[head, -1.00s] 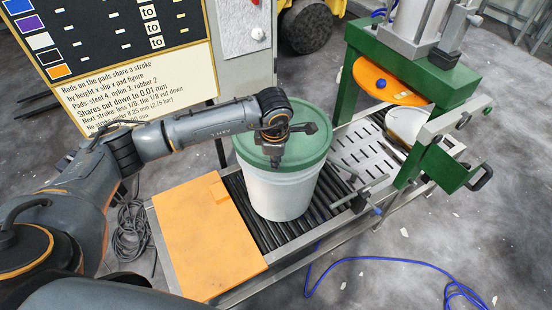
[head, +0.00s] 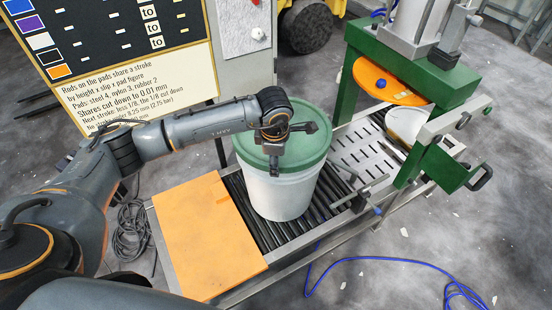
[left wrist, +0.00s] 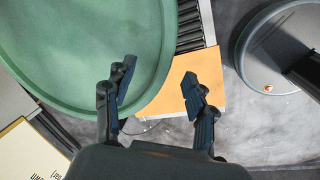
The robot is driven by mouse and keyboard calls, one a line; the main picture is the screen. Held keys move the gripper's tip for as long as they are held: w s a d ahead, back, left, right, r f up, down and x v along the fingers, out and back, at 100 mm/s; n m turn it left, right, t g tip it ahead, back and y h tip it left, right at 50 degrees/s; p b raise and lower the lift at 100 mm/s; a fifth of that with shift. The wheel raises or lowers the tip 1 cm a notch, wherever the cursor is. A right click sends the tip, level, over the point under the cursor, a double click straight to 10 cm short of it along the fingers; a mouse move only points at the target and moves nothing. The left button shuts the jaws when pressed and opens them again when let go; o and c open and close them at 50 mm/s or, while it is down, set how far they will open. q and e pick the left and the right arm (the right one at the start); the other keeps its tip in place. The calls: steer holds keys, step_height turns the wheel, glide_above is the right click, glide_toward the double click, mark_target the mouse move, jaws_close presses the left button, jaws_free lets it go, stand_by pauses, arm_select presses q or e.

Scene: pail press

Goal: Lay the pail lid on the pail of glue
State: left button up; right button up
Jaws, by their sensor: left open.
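The green pail lid (head: 310,135) lies flat on top of the white pail of glue (head: 283,195), covering its mouth. The pail stands upright on the roller conveyor. My left gripper (head: 275,172) points down at the lid's near rim. In the left wrist view the gripper (left wrist: 158,84) is open and empty, with one finger over the green lid (left wrist: 85,45) and the other beyond its rim. I cannot tell whether a finger touches the lid. The pail wall is hidden in that view. My right gripper is not in view.
An orange board (head: 205,240) lies over the conveyor's near left end. Black rollers (head: 240,195) run beneath the pail. A green press (head: 350,85) with an orange plate (head: 395,90) stands at the right. A blue hose (head: 400,261) lies on the floor.

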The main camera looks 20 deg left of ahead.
arm_select(q)
step_height(320, 180, up, 8)
steer(key=p, duration=0.3)
steer(key=shift+p, duration=0.4)
steer(key=shift+f, duration=0.15)
